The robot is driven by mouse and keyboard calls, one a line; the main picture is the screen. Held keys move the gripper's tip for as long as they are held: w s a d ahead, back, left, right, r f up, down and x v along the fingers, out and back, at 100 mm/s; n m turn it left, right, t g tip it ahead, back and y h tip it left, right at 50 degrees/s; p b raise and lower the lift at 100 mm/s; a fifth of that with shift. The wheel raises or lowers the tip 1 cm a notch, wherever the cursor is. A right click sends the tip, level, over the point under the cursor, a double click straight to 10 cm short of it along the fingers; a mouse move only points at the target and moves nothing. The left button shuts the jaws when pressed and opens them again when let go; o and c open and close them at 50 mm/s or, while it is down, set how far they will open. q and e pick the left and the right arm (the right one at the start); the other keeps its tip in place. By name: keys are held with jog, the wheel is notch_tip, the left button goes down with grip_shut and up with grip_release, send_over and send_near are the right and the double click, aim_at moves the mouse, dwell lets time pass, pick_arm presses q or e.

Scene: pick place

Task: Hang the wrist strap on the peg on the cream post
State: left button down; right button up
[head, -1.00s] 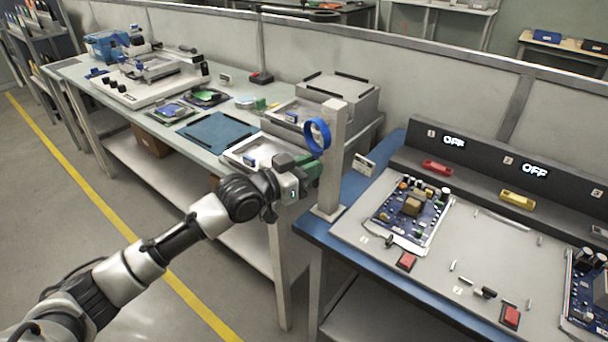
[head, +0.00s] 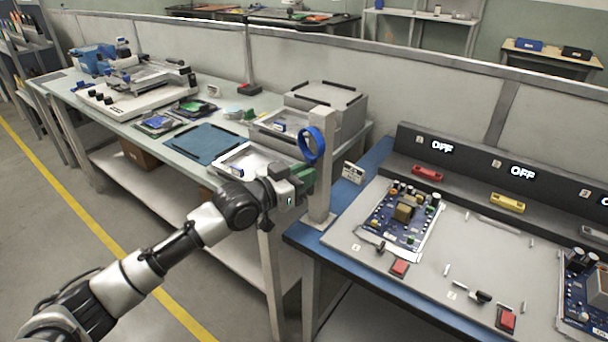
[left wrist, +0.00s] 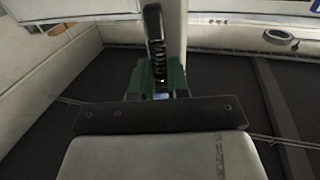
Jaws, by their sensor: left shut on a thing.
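The wrist strap is a blue loop (head: 311,145) standing upright above my left gripper (head: 300,180). In the head view it overlaps the left edge of the cream post (head: 320,170); I cannot tell whether they touch. My left gripper, with green at its fingers, is shut on the strap's lower part, left of the post. In the left wrist view a dark, ribbed upright piece, seemingly the strap edge-on (left wrist: 154,38), rises from the green fingers (left wrist: 158,82), with the pale post (left wrist: 174,30) behind. The peg cannot be made out. My right gripper is not in view.
The post stands on the left corner of a blue-edged bench (head: 340,222) with a circuit board (head: 405,213) and red switches. A second bench behind my arm holds a teal mat (head: 208,143), trays and a grey box (head: 327,96). Free air lies in front of the post.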

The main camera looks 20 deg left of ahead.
pick_arm(q)
jog(key=c, duration=1)
grip_release()
jog(key=shift+a, duration=0.1)
